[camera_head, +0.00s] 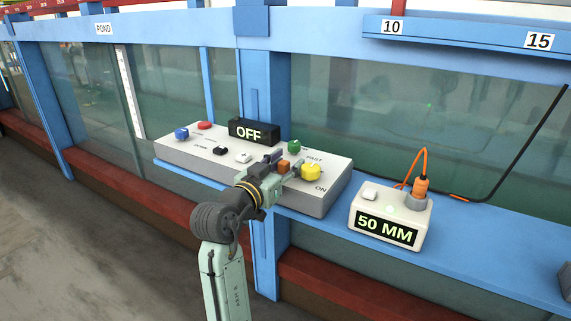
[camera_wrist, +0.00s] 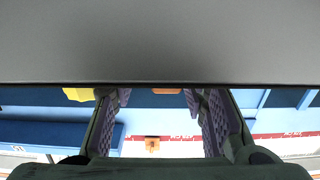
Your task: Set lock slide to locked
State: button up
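A small orange block (camera_head: 284,167), which looks like the lock slide, is on the sloped white control panel (camera_head: 190,156). It stands left of a yellow knob (camera_head: 311,172). My gripper (camera_head: 281,162) is at the block, with its fingertips on either side of it in the head view. In the wrist view the two fingers of my gripper (camera_wrist: 158,115) are apart. An orange edge (camera_wrist: 166,91) shows between them, and a yellow part (camera_wrist: 79,94) shows to the left. A grey surface covers the top of that view. Contact and the slide's position marks cannot be made out.
The panel also has a black OFF display (camera_head: 254,131), a green knob (camera_head: 294,147), a blue knob (camera_head: 181,134), a red button (camera_head: 204,125) and black and white switches. Right of it, a 50 MM box (camera_head: 388,228) with an orange plug (camera_head: 421,187) stands on the blue ledge.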

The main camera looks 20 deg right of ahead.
jog(key=v, duration=1.2)
